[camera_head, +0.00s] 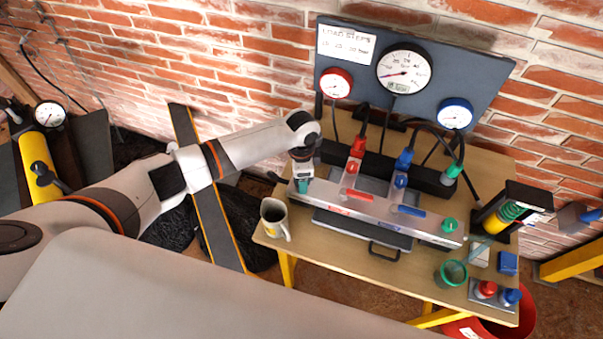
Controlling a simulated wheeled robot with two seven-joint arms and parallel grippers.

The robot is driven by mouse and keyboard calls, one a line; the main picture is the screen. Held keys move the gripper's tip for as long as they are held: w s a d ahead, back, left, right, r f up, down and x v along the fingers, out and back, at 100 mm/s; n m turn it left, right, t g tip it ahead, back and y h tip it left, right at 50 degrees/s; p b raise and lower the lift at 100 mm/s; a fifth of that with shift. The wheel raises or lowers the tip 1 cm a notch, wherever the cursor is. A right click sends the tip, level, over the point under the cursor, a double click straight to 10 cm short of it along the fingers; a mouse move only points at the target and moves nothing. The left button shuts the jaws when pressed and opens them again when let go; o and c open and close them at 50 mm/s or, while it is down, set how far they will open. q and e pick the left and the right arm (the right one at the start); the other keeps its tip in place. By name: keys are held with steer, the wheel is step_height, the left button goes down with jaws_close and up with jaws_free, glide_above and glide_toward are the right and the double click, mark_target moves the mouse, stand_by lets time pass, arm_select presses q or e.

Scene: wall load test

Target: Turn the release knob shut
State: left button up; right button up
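The manifold (385,212) is a long pale metal block on the wooden table (275,232), with a red lever (358,195), a blue lever (408,210) and a green knob (449,224) at its right end. My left gripper (302,182) points down at the manifold's left end. A teal-green part shows at its fingertips, probably a knob; the fingers mostly hide it. I cannot tell whether they are closed on it or only around it. No label shows which knob is the release knob. My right gripper is not in view.
A gauge panel (455,65) with three dials stands behind the manifold, and hoses run down from it. A mug (273,219) stands at the table's left front edge.

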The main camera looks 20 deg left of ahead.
arm_select(q)
steer(key=shift+r, duration=0.1)
step_height(320, 180, up, 12)
steer(key=b, duration=0.2)
stand_by(0.6)
